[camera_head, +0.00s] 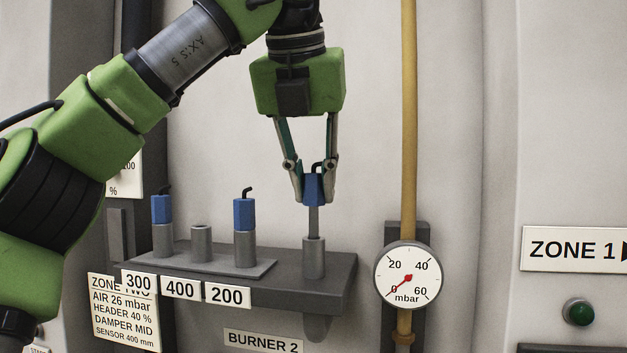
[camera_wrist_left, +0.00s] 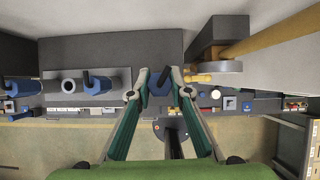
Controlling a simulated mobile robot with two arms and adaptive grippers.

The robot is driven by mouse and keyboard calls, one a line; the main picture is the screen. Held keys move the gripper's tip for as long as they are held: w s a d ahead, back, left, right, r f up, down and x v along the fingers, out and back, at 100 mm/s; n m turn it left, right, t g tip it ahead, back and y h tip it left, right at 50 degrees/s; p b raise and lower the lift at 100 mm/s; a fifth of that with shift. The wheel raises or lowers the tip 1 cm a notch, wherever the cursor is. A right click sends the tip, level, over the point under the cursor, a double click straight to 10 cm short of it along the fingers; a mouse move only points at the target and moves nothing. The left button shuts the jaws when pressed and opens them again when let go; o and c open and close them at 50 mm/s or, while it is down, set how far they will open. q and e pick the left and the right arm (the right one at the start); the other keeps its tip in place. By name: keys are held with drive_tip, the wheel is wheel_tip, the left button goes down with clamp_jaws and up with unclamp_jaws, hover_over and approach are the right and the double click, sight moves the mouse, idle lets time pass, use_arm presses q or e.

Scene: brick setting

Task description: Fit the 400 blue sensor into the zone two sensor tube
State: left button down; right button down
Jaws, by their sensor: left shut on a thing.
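My left gripper (camera_head: 313,197) is shut on a blue sensor (camera_head: 313,186) with a hexagonal blue head and a thin grey rod. The sensor hangs upright over the grey tube (camera_head: 313,260) on the right part of the dark shelf. The rod's lower end meets the tube's mouth; I cannot tell how deep it is inside. In the left wrist view the blue head (camera_wrist_left: 158,84) shows between the fingertips (camera_wrist_left: 160,90). The holder (camera_head: 201,243) above the 400 label (camera_head: 181,289) is empty. My right gripper is not in view.
Blue sensors stand in the 300 holder (camera_head: 161,212) and the 200 holder (camera_head: 244,217) on the shelf (camera_head: 335,270), left of the tube. A pressure gauge (camera_head: 407,275) and a yellow pipe (camera_head: 409,130) stand close on the right. A zone card (camera_head: 122,315) hangs below left, partly covered.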

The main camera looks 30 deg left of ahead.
use_arm(q)
drive_tip(key=shift+f+b, duration=1.15)
drive_tip(key=shift+f, duration=0.35)
drive_tip(key=shift+f+b, duration=0.65)
drive_tip(key=shift+f, duration=0.1)
drive_tip(key=c, duration=1.4)
unclamp_jaws()
drive_tip(key=shift+r, duration=0.15)
wheel_tip(320, 180, up, 6)
drive_tip(key=p, duration=0.6)
